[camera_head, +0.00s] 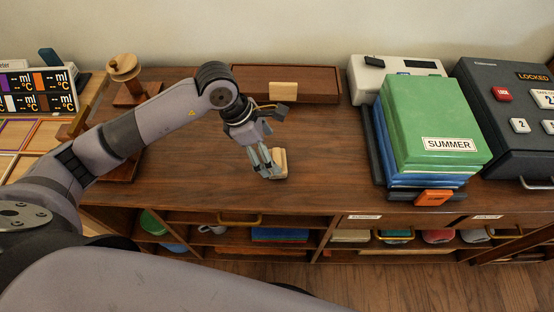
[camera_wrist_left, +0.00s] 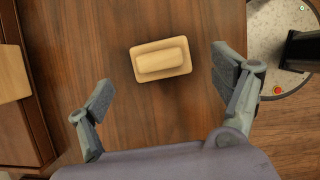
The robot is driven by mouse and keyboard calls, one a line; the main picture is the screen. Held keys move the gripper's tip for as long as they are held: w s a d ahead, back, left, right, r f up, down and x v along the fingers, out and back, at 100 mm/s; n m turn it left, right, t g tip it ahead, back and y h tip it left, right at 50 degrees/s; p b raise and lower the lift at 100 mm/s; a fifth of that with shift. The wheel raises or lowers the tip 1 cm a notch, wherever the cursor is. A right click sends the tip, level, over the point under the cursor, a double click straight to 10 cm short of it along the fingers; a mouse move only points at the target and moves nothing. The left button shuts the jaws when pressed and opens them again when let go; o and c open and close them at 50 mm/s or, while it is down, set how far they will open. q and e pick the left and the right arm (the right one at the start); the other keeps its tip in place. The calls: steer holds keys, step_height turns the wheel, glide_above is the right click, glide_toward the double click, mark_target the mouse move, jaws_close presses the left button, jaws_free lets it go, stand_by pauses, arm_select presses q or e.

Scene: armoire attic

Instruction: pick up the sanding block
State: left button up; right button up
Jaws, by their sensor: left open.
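The sanding block (camera_head: 279,161) is a small pale wooden block with a raised grip, lying on the brown wooden cabinet top. In the left wrist view the sanding block (camera_wrist_left: 161,60) lies beyond the fingertips, between their lines and apart from both. My left gripper (camera_head: 266,172) is over the cabinet top beside the block, fingers pointing down and partly covering its left side. In the left wrist view my left gripper (camera_wrist_left: 160,90) is open and empty. My right gripper is not in view.
A long wooden box (camera_head: 315,83) stands behind the block. To the right are a stack of books with a green SUMMER cover (camera_head: 430,115) and a dark locked case (camera_head: 500,75). A wooden stand (camera_head: 127,72) is at left. The cabinet top around the block is clear.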

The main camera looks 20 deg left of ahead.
mark_target(275, 155)
arm_select(q)
steer(key=x, duration=0.4)
steer(key=shift+w+d+f+p, duration=0.15)
steer(key=shift+d+f+p, duration=0.1)
steer(key=shift+f+p, duration=0.1)
steer(key=shift+c, duration=0.6)
steer(key=c, duration=1.1)
steer(key=shift+r, duration=0.1)
steer(key=shift+c, duration=0.2)
step_height(275, 155, up, 20)
steer(key=shift+b, duration=0.4)
steer(key=o, duration=0.7)
steer(key=shift+c, duration=0.2)
steer(key=c, duration=0.5)
